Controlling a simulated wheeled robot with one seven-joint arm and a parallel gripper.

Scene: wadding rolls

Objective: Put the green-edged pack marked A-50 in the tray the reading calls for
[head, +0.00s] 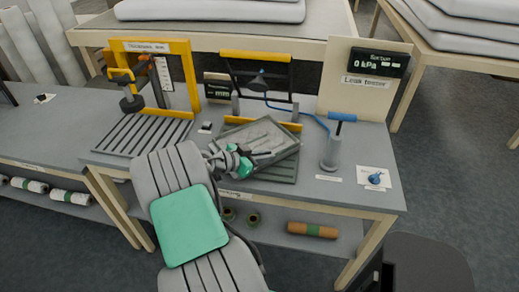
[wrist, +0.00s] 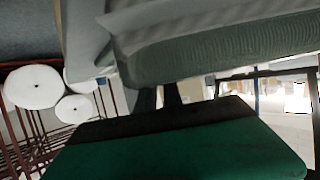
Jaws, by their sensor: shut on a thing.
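A pale grey pack (head: 262,135) with a greenish edge lies at an angle over the middle of the bench. No A-50 mark can be read on it. My gripper (head: 250,158) is at the pack's near left side and shut on it. In the wrist view the pack (wrist: 215,55) fills the top, with its ribbed grey-green edge towards me; my fingers are mostly hidden there. A grey-green slatted plate (head: 275,172) shows under and in front of the pack; I cannot tell whether they touch. No tray can be clearly identified.
A yellow thickness stand (head: 190,75) is at left, with a yellow-barred frame (head: 256,56) behind the pack. At right are a blue-handled pump (head: 331,150), the leak tester board (head: 365,80) reading 0 kPa, and a blue part on a card (head: 375,178). Rolls (head: 312,230) lie on the lower shelf.

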